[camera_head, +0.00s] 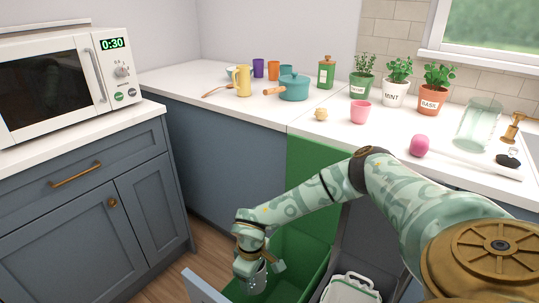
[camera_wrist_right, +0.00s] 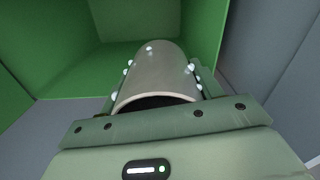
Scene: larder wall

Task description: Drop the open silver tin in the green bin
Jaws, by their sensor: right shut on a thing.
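The silver tin (camera_wrist_right: 157,72) is a grey cylinder with a dark opening towards the camera in the right wrist view. My right gripper (camera_head: 254,274) is shut on it, with a finger on each side of the tin. In the head view the tin (camera_head: 255,284) shows only in part below the gripper. The green bin (camera_head: 312,262) is a pull-out bin under the counter, and the gripper and tin are over its left part. Its green walls (camera_wrist_right: 150,22) also show in the right wrist view, around and beyond the tin. My left gripper is not in view.
A dark grey bin (camera_head: 378,252) with a white container (camera_head: 350,289) stands right of the green bin. A drawer front edge (camera_head: 203,287) is at lower left. The counter (camera_head: 330,138) above holds a teal pot (camera_head: 294,89), a pink cup (camera_head: 361,111) and potted herbs.

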